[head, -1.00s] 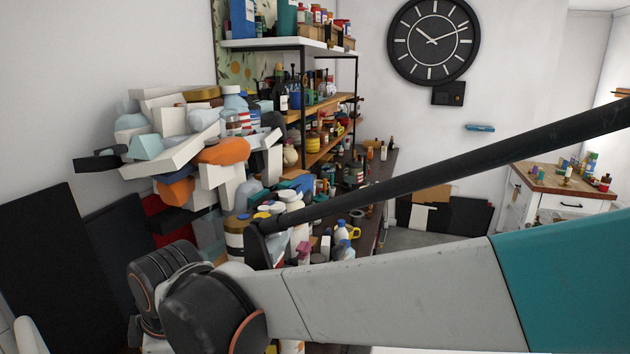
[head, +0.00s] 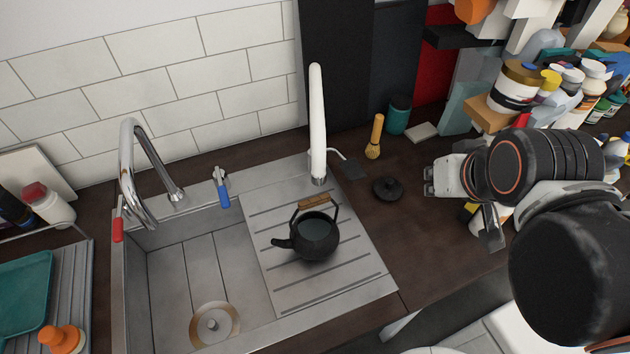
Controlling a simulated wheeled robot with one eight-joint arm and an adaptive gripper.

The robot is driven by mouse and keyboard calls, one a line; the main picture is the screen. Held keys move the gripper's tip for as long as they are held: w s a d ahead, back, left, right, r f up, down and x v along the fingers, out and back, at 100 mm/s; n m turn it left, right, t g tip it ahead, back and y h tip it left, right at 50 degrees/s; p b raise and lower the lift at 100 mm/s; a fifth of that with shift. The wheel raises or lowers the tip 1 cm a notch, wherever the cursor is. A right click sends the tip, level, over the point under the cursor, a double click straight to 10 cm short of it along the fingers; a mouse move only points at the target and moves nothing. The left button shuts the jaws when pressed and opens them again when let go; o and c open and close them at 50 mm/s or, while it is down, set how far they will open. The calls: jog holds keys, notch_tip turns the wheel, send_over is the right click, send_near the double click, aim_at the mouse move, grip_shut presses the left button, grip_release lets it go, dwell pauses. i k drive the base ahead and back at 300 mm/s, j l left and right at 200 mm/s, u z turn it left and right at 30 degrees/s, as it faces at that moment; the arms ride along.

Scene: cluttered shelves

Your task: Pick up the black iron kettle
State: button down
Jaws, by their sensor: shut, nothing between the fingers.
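The black iron kettle (head: 318,240) stands upright on the sink's ridged steel drainboard (head: 355,285). Its spout points left, and its wooden-grip handle (head: 314,202) arches over the open top. A round black lid (head: 387,188) lies apart on the dark counter to the right. My gripper (head: 490,228) is at the right, over the counter, well to the right of the kettle and lid. It is shut and empty. My wrist hides part of it.
A tall white spout (head: 317,120) rises right behind the kettle. The sink basin (head: 190,270) and chrome tap (head: 135,180) are to its left. A bamboo whisk (head: 374,140) and teal jar (head: 397,115) stand behind the lid. Cluttered jars (head: 515,85) stand behind my arm.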

aim_at(314, 235)
jog(key=u, duration=1.75)
jog(key=z, duration=0.8)
jog(key=k+j+z, duration=0.25)
jog(key=j+z, duration=0.2)
jog(key=k+j+z, duration=0.3)
jog(key=z, duration=0.15)
jog(key=k+j+z, duration=0.2)
jog(key=k+z, duration=0.25)
jog(key=i, duration=0.05)
